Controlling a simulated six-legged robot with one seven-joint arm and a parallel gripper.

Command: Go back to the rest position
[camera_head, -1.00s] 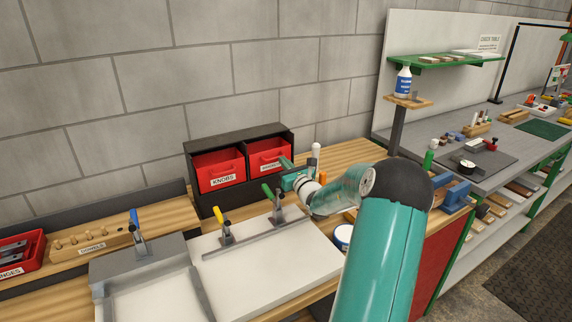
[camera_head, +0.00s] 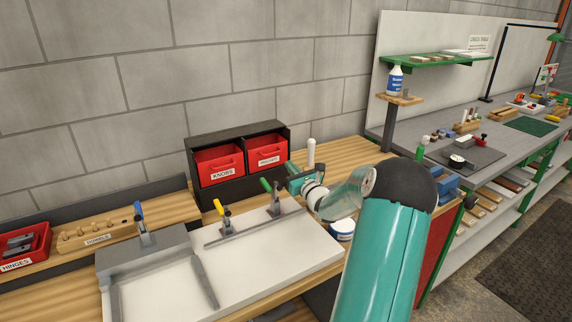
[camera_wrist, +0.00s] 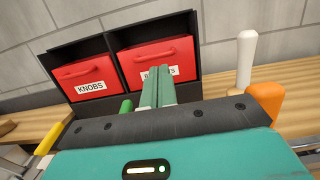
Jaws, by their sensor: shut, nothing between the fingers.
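My gripper (camera_head: 290,168) is at the end of my teal arm, above the right part of the bench, in front of the black organizer with red bins. In the wrist view its two green fingers (camera_wrist: 158,92) are together with nothing between them. They point toward the right red bin (camera_wrist: 158,62) and cover part of its label. I cannot tell the exact gap between the fingertips and the bin.
The black organizer (camera_head: 196,165) holds the KNOBS bin (camera_head: 219,163). A white fixture board (camera_head: 270,258) with yellow- and green-handled clamps lies below. A dowel block (camera_head: 98,232) is at left. A grey workbench (camera_head: 430,140) stands at right.

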